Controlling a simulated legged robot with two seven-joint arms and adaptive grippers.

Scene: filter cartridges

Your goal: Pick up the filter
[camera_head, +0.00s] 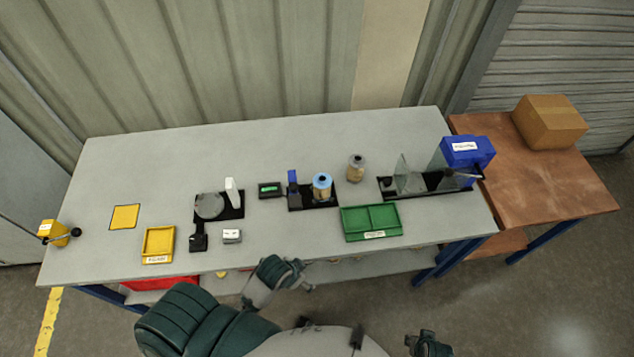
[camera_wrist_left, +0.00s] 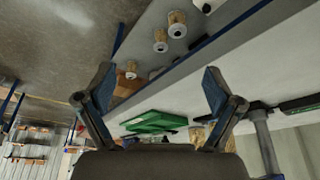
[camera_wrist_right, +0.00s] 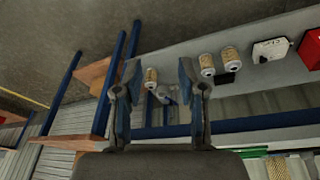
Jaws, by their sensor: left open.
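A tan filter cartridge (camera_head: 356,168) with a grey top stands upright on the grey bench, behind the green tray. Another cartridge with a blue top (camera_head: 322,186) stands in a black fixture to its left. Several shelf filters (camera_wrist_right: 207,63) show in the right wrist view, beyond the fingers.
The green tray (camera_head: 371,237) is at the bench's front. A black stand with clear panels (camera_head: 428,193) and a blue bin (camera_head: 467,152) are at right. A yellow tray (camera_head: 157,258) and scale (camera_head: 210,206) are at left. The back of the bench is clear.

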